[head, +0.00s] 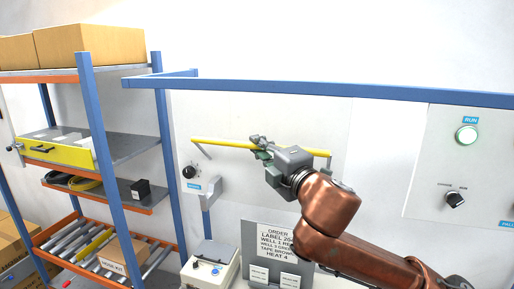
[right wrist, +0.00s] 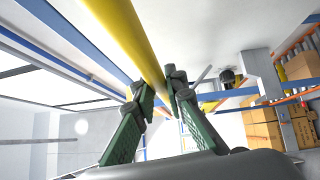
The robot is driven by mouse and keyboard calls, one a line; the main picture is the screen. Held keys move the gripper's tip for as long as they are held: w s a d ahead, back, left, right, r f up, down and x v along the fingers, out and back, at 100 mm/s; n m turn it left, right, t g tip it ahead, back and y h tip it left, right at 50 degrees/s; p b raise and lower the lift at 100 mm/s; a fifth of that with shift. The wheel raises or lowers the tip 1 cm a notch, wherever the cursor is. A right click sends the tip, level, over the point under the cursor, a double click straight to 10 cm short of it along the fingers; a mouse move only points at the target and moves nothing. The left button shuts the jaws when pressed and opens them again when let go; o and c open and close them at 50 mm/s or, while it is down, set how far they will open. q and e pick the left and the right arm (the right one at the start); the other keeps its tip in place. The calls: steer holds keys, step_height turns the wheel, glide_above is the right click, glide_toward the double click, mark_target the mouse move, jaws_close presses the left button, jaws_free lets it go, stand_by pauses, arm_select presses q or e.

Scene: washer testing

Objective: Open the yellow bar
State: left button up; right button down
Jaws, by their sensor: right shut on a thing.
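The yellow bar (head: 225,143) runs nearly level across the white panel on the back wall, held by a grey bracket near each end. My right gripper (head: 261,147) reaches it from the lower right and is shut on the bar near its middle. In the right wrist view the yellow bar (right wrist: 128,38) comes down from the top and passes between the green-padded fingers of the right gripper (right wrist: 157,92). The fingers hide part of the bar in the head view. My left gripper is not in view.
A blue rail (head: 330,90) crosses above the bar. A shelf rack with a yellow drawer (head: 57,151) stands at the left. A black knob (head: 189,172) sits below the bar's left end. A control panel (head: 450,150) with a green light is at the right. A printed sign (head: 275,240) stands below.

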steer(key=shift+r, duration=0.1)
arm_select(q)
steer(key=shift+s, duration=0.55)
arm_select(e)
steer(key=c, duration=2)
jaws_free()
steer(key=shift+s, duration=0.1)
steer(key=shift+o, duration=0.2)
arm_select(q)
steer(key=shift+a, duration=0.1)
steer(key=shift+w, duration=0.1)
arm_select(e)
steer(key=v, duration=1.2)
steer(key=shift+d, duration=0.1)
